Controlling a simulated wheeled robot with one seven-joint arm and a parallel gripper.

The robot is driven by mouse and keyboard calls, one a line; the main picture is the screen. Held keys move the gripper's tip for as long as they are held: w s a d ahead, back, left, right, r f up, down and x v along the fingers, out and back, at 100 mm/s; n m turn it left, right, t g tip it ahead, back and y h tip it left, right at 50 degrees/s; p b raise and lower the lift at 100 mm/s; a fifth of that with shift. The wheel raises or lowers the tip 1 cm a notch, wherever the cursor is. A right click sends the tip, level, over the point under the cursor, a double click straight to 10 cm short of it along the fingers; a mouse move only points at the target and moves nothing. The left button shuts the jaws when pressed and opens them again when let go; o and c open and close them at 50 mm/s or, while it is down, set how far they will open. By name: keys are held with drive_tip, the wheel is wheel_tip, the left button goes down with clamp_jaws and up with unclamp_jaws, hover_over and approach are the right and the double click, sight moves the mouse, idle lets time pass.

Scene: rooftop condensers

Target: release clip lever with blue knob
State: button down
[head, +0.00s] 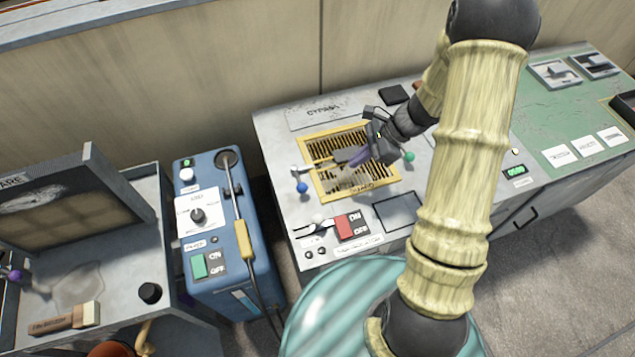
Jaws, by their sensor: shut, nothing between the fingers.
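The blue knob (302,187) sits at the left edge of a yellow-framed grille (318,134) on the grey cabinet top. A short pale clip lever (296,171) shows just above the knob. My gripper (345,157) is over the grille, to the right of the blue knob and apart from it. Its fingers point left and are shut, with nothing seen between them. A green knob (408,156) stands at the grille's right edge, close to my gripper. My gripper and arm hide part of the grille's right side.
A red ON/OFF switch (344,227) and a small white-knobbed lever (317,219) lie in front of the grille. A blue machine (235,265) with a hose and yellow-handled wand (242,240) stands left of the cabinet. A wall rises behind.

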drive_tip(key=x, duration=0.9)
drive_tip(key=shift+s, duration=0.15)
drive_tip(key=a, duration=0.1)
drive_tip(key=a+f, duration=0.1)
drive_tip(key=a, duration=0.1)
drive_tip(key=shift+s+a+f, duration=0.1)
drive_tip(key=shift+a, duration=0.15)
drive_tip(key=shift+a+f, duration=0.15)
drive_tip(key=shift+a, duration=0.3)
